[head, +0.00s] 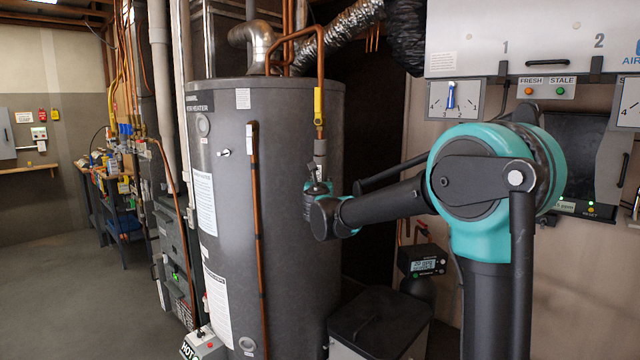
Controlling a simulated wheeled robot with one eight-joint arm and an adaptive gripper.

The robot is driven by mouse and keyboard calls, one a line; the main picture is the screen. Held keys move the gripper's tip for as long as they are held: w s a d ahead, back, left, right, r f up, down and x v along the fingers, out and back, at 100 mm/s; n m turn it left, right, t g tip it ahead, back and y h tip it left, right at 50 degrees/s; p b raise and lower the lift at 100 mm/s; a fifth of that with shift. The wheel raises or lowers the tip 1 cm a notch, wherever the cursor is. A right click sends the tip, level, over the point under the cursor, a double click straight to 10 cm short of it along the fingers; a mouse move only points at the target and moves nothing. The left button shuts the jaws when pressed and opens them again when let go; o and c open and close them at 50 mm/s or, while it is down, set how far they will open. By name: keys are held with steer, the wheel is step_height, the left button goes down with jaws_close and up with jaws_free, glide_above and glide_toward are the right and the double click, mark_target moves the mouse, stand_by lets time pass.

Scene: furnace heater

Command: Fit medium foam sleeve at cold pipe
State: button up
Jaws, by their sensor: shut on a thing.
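A copper pipe (319,70) with a yellow valve handle (318,105) comes down in front of the grey water heater (285,115); I cannot read a label saying it is the cold one. A short grey sleeve (320,149) stands upright in line with this pipe, just below the yellow handle. My gripper (318,171) points upward and is shut on the lower part of the grey sleeve. Whether the sleeve surrounds the pipe or only sits under it, I cannot tell. My gripper hides the sleeve's lower end.
Another copper pipe (258,240) runs down the heater's front. A box labelled HOT (203,345) stands at its base. A dark lidded bin (378,315) and a digital display (423,265) are below my arm. A wall panel (535,38) is at the right. Floor at left is open.

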steer(key=shift+w, duration=0.3)
steer(key=o, duration=1.4)
steer(key=s, duration=1.2)
steer(key=shift+d, duration=0.35)
steer(key=shift+d, duration=0.15)
steer(key=s+d+f+m+g+h, duration=0.35)
steer(key=s+d+f+m, duration=0.35)
steer(key=d+f+m, duration=0.55)
steer(key=s+d+f+m+g+h, duration=0.2)
steer(key=s+d+f+m+g, duration=0.35)
steer(key=d+f+m, duration=0.7)
steer(key=s+f+m+g+y, duration=0.1)
steer(key=s+f+m, duration=0.3)
steer(key=s, duration=0.2)
steer(key=s+d+f+m+g+y, duration=0.1)
steer(key=s+f+m+g+y, duration=0.1)
steer(key=s, duration=0.4)
steer(key=s+d+f+m+g+y, duration=0.1)
steer(key=s+f+m, duration=0.4)
steer(key=s+f, duration=0.1)
steer(key=shift+s+d+f+m+g+y, duration=0.1)
steer(key=shift+s+f+m+g+y, duration=0.25)
steer(key=shift+s, duration=0.25)
